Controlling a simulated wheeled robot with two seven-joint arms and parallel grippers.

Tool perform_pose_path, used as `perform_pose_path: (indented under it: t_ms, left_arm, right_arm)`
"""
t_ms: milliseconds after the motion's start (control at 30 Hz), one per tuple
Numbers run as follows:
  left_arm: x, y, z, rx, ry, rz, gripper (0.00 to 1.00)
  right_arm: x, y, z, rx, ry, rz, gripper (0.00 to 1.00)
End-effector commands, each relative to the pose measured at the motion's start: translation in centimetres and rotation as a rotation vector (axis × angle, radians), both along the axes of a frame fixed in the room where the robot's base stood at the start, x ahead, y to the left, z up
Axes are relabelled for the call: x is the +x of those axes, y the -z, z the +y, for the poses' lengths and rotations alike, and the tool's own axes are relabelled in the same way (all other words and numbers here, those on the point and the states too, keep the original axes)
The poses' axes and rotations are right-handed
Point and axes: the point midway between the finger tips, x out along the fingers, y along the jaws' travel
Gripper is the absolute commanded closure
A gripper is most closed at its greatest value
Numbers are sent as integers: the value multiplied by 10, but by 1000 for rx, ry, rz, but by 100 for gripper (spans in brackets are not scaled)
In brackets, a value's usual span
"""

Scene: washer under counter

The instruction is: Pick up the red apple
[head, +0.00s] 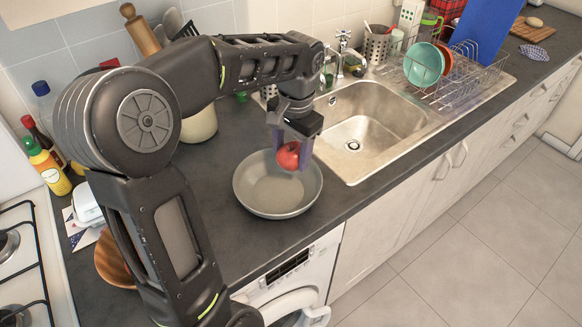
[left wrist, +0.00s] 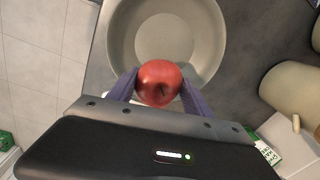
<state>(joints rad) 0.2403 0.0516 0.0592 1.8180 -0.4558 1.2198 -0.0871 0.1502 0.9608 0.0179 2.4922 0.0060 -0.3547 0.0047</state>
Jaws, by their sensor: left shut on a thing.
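The red apple (head: 289,155) is between the two purple fingers of my left gripper (head: 291,160) in the head view. The gripper is shut on it and holds it above the right rear part of a grey pan (head: 252,207). In the left wrist view the apple (left wrist: 158,83) sits between the fingertips of my left gripper (left wrist: 158,88), with the empty-looking pan (left wrist: 207,30) beyond it. My right gripper is not in view.
The sink (head: 372,112) is right of the pan, with a dish rack (head: 470,80) holding bowls behind it. Bottles (head: 48,170) and the stove (head: 20,250) are at the left. A washer (head: 290,280) is under the counter. Dark counter is clear around the pan.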

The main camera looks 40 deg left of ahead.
Motion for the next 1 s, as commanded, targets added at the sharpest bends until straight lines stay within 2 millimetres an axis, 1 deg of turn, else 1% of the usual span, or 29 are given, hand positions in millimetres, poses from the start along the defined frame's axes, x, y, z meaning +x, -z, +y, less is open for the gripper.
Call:
perform_pose_path:
  t_ms: [33,100,200,267,1000]
  left_arm:
    - [1,-9,0,0,0,-5,88]
    - [0,-19,0,0,0,-2,88]
    - [0,-28,0,0,1,-1,88]
    - [0,-31,0,0,1,-1,88]
    - [-2,-32,1,0,0,0,88]
  right_arm:
    - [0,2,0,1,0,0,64]
    - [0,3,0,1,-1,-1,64]
    - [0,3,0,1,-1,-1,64]
    - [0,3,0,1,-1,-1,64]
    - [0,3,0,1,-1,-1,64]
